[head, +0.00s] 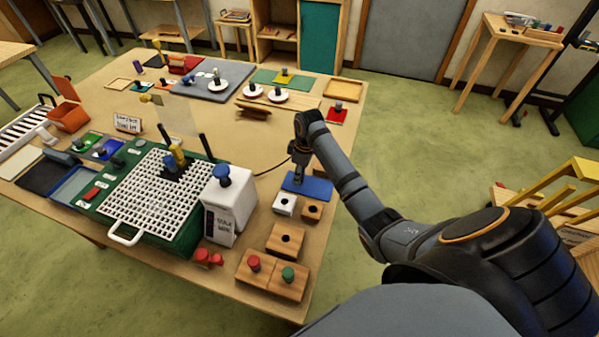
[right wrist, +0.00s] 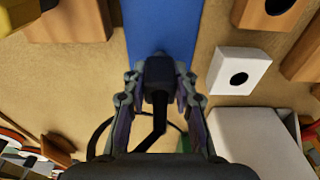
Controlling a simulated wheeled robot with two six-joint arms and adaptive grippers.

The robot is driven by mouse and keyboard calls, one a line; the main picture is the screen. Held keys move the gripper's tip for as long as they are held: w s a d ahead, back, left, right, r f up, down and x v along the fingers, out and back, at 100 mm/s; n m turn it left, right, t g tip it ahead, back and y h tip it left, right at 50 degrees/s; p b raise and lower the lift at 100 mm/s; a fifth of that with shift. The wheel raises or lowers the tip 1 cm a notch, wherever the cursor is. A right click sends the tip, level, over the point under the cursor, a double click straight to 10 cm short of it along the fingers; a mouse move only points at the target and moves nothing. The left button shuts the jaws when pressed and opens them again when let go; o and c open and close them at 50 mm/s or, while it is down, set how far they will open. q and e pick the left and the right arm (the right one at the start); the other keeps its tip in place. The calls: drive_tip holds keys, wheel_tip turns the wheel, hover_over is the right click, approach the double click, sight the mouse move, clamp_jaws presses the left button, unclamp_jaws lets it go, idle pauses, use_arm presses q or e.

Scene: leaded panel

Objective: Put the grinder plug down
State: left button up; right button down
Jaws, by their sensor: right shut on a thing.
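My right gripper (head: 299,172) is shut on the grinder plug, a black block with a dark cord, best seen in the right wrist view (right wrist: 158,76). The plug is between the two fingers, over the near end of a blue pad (head: 318,187), which also shows in the right wrist view (right wrist: 162,25). I cannot tell whether the plug touches the pad. The cord runs left toward the white grinder box (head: 232,201) with a blue knob. A white block with a dark hole (head: 285,205) stands just in front of the pad. My left gripper is out of view.
Wooden blocks with holes (head: 285,240) and knobbed blocks stand along the front right. A green tray with a white grid (head: 160,200) is left of the grinder. Bare tabletop lies left of the gripper.

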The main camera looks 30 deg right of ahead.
sight(304, 171)
drive_tip(key=c, duration=1.1)
unclamp_jaws()
drive_tip(key=shift+f, duration=0.1)
drive_tip(key=shift+o, duration=0.2)
drive_tip(key=r, duration=0.2)
drive_tip(key=r+b, duration=0.1)
drive_tip(key=r, duration=0.1)
drive_tip(key=r+b, duration=0.1)
drive_tip(key=r, duration=0.2)
drive_tip(key=shift+s+d+r, duration=0.1)
drive_tip(key=shift+s+d, duration=0.15)
drive_tip(key=shift+d, duration=0.05)
drive_tip(key=r+p, duration=0.1)
drive_tip(key=r, duration=0.1)
drive_tip(key=r+p, duration=0.1)
drive_tip(key=r, duration=0.1)
drive_tip(key=shift+s+d+r, duration=0.1)
drive_tip(key=shift+s+r, duration=0.05)
drive_tip(key=shift+s, duration=0.05)
drive_tip(key=shift+s+r+p, duration=0.15)
drive_tip(key=shift+r+p, duration=0.25)
drive_tip(key=shift+p, duration=0.15)
drive_tip(key=shift+f, duration=0.1)
